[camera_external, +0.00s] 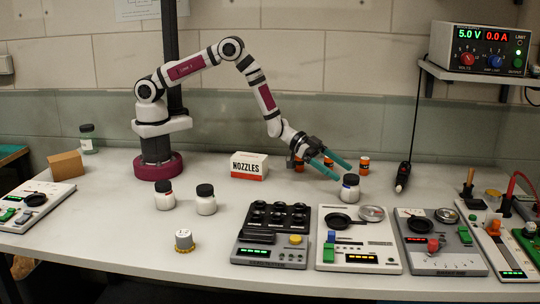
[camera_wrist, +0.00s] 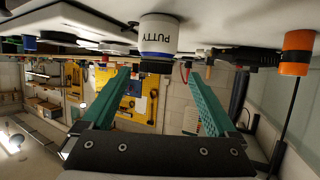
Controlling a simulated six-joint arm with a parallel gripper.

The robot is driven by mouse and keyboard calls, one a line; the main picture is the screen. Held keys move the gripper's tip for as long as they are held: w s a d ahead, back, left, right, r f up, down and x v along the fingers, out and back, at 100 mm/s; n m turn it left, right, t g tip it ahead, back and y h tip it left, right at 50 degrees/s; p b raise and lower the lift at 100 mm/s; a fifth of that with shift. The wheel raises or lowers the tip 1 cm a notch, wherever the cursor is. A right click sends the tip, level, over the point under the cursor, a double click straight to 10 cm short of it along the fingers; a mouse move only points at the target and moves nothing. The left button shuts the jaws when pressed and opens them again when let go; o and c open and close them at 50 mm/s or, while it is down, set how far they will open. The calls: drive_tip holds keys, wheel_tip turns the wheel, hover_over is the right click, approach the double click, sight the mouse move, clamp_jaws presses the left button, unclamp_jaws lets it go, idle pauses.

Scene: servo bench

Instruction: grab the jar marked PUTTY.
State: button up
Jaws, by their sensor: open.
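The PUTTY jar (camera_wrist: 158,36) is white with a dark lid; its label reads clearly in the wrist view, where the picture is upside down. In the outside view it appears to be the white, dark-lidded jar (camera_external: 350,190) standing upright at the tips of my gripper. My gripper (camera_external: 344,171) is open, with two green fingers pointing down and right towards the jar. In the wrist view the jar lies ahead of and between the fingertips (camera_wrist: 158,74), with nothing held. I cannot tell whether a finger touches it.
Two similar white jars (camera_external: 164,195) (camera_external: 206,201) stand to the left. Control panels (camera_external: 358,240) fill the front right.

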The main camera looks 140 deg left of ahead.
sight(348, 176)
drive_tip(key=x, duration=0.5)
drive_tip(key=shift+w+d+r, duration=0.1)
drive_tip(key=shift+w+d, duration=0.1)
drive_tip(key=shift+w, duration=0.1)
drive_tip(key=c, duration=1.4)
clamp_jaws()
drive_tip(key=shift+r, duration=0.15)
